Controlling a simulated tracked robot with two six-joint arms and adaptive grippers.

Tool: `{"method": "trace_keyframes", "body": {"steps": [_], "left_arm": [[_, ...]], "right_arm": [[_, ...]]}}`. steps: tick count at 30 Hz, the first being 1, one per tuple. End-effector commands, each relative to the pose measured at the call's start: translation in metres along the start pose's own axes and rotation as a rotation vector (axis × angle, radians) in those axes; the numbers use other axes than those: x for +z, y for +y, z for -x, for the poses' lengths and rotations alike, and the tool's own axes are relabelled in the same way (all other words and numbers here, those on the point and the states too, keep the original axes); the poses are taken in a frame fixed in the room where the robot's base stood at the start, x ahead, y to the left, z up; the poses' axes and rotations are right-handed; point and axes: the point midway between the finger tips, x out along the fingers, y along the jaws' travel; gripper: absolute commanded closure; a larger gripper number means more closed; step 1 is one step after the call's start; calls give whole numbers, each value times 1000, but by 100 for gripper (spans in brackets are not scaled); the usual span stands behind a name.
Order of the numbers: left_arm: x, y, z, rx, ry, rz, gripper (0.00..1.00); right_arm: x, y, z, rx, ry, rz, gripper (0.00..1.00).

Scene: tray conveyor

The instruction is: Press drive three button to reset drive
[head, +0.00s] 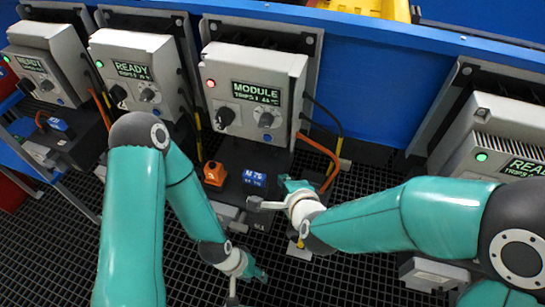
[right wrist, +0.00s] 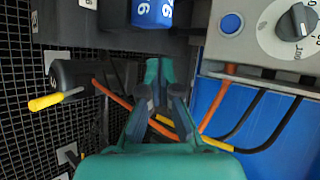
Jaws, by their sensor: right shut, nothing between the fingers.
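The third drive box (head: 250,75) from the left has a red light and a display reading MODULE. Its front has a black knob, a grey dial and a small blue button (head: 267,138). The blue button (right wrist: 231,23) also shows in the right wrist view, at upper right beside the dial. My right gripper (head: 287,184) is shut and empty, below this box and apart from the button. In the right wrist view its fingertips (right wrist: 161,72) are left of and below the button. My left gripper (head: 258,274) hangs low over the black grating; its finger opening is unclear.
Other drive boxes stand to the left (head: 135,65) and right (head: 500,135), with green lights. A blue M 76 block (head: 254,179) and an orange piece (head: 214,174) sit below the third box. Orange and black cables (head: 322,150) hang at its right side.

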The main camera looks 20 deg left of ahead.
Motion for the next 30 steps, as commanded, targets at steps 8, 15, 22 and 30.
{"method": "trace_keyframes", "body": {"steps": [8, 15, 22, 30], "left_arm": [[-1, -12, -32, 0, 1, -1, 60], [-1, -12, -32, 0, 1, -1, 60], [-1, -12, -32, 0, 1, -1, 60], [0, -9, -25, 0, 1, 0, 60]], "right_arm": [[75, -18, 11, -127, -119, -91, 100], [85, -20, 15, -132, -136, -77, 100], [84, -19, 14, -131, -135, -76, 100], [76, -29, 4, -130, -133, -77, 100]]}}
